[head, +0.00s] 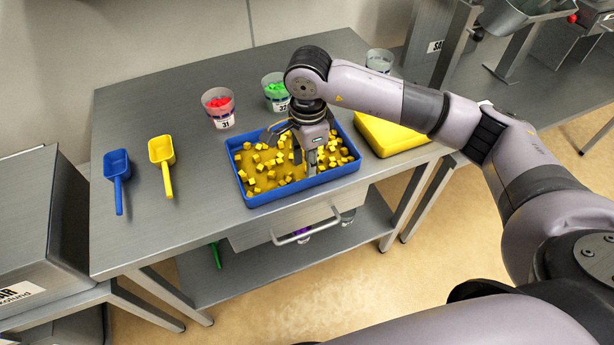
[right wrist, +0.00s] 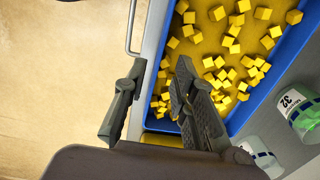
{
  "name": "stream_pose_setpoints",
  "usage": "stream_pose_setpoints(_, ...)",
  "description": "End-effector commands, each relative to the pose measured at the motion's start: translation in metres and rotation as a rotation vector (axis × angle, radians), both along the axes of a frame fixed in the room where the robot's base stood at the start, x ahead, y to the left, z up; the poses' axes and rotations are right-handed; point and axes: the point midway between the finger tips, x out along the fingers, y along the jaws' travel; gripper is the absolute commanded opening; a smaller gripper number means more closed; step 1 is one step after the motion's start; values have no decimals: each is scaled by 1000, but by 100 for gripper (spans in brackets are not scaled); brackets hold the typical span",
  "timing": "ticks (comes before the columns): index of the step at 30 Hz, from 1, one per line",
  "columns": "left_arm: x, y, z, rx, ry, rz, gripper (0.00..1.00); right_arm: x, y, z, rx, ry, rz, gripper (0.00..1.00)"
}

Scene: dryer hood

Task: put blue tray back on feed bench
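The blue tray (head: 352,172) lies flat near the front edge of a steel bench (head: 150,228), full of loose yellow cubes (head: 262,172). My right gripper (head: 306,155) is over the tray, pointing down. In the right wrist view its two fingers (right wrist: 158,95) are apart with nothing held between them. One finger is over the tray's inside and the other is on the drawer side of the front wall. I cannot tell whether they touch the tray (right wrist: 238,122). My left gripper is not in view.
A yellow tray (head: 390,140) sits close right of the blue one. Cups with red (head: 218,108) and green (head: 275,90) contents stand behind. Blue (head: 117,175) and yellow (head: 162,160) scoops lie left. A drawer handle (head: 305,232) juts out in front. The bench's left front is clear.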

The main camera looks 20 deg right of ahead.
Motion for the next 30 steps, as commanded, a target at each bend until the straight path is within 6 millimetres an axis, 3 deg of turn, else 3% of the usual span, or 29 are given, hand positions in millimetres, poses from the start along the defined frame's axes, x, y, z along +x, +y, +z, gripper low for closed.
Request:
stream_pose_setpoints(3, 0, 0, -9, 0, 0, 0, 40, 0, 0, 21, 0, -4, 1, 25)
stream_pose_setpoints(9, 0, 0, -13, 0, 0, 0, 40, -1, 0, 43, 0, -1, -1, 25)
stream_pose_setpoints(22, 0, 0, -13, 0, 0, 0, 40, -3, 5, 46, 17, 4, 3, 25)
stream_pose_setpoints(26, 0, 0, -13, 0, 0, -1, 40, -16, 43, 36, 164, 31, 25, 25)
stream_pose_setpoints(30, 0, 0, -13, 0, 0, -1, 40, -53, 133, 38, 544, 117, 26, 25)
